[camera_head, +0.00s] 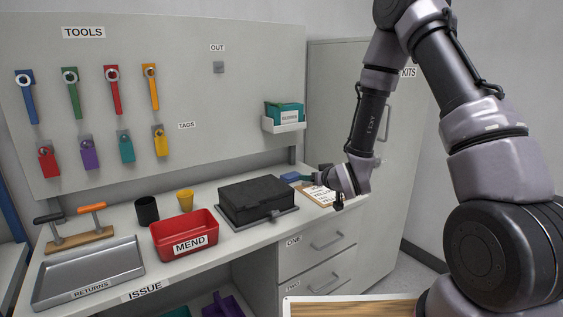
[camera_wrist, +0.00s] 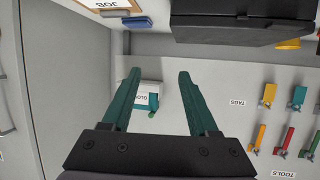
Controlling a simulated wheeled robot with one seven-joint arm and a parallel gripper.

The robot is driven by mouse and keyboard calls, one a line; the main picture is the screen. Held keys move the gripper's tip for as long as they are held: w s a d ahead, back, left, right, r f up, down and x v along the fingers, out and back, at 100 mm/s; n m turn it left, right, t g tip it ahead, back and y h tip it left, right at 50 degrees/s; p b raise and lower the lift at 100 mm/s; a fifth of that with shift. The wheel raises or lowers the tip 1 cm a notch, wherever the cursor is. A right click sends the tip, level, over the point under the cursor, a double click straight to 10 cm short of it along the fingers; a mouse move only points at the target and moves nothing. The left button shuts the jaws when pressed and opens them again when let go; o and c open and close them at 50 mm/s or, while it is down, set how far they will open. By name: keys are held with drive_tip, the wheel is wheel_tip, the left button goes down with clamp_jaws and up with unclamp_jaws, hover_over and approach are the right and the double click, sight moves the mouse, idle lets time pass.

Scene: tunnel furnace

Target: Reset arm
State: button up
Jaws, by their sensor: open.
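My arm reaches in from the right in the head view, with my gripper (camera_head: 308,183) low over the right end of the counter, near the clipboard (camera_head: 322,196) and a small blue block (camera_head: 290,177). In the wrist view my gripper (camera_wrist: 160,75) has its two teal fingers well apart, with nothing held between them. The fingers point toward the wall panel. Beyond them, the white glove holder (camera_wrist: 147,88) shows partly behind the left finger. The wrist picture appears upside down.
A black case (camera_head: 258,196) and red MEND bin (camera_head: 184,238) stand on the counter (camera_head: 240,240), left of my gripper. The glove holder (camera_head: 284,127) juts from the tool panel (camera_head: 235,110). A tall cabinet (camera_head: 400,130) stands behind my arm. A wooden-topped surface (camera_head: 350,308) is at the bottom.

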drive_tip(key=s+d+r+m+g+h, duration=0.15)
drive_tip(key=s+d+r, duration=0.35)
drive_tip(key=r, duration=0.5)
drive_tip(key=s+d+r+m+g+h, duration=0.1)
drive_tip(key=s+d+r+m+h, duration=0.15)
drive_tip(key=d+r, duration=0.6)
drive_tip(key=s+r+m+g, duration=0.1)
drive_tip(key=s+r, duration=0.2)
drive_tip(key=s, duration=0.4)
drive_tip(key=s+d+r+m+g, duration=0.1)
drive_tip(key=s+r, duration=0.2)
drive_tip(key=s, duration=0.4)
drive_tip(key=s+r+m+g+y, duration=0.1)
drive_tip(key=s+r+m, duration=0.1)
drive_tip(key=s+r, duration=0.2)
drive_tip(key=s, duration=0.3)
drive_tip(key=shift+s+d, duration=0.35)
drive_tip(key=shift+s, duration=0.05)
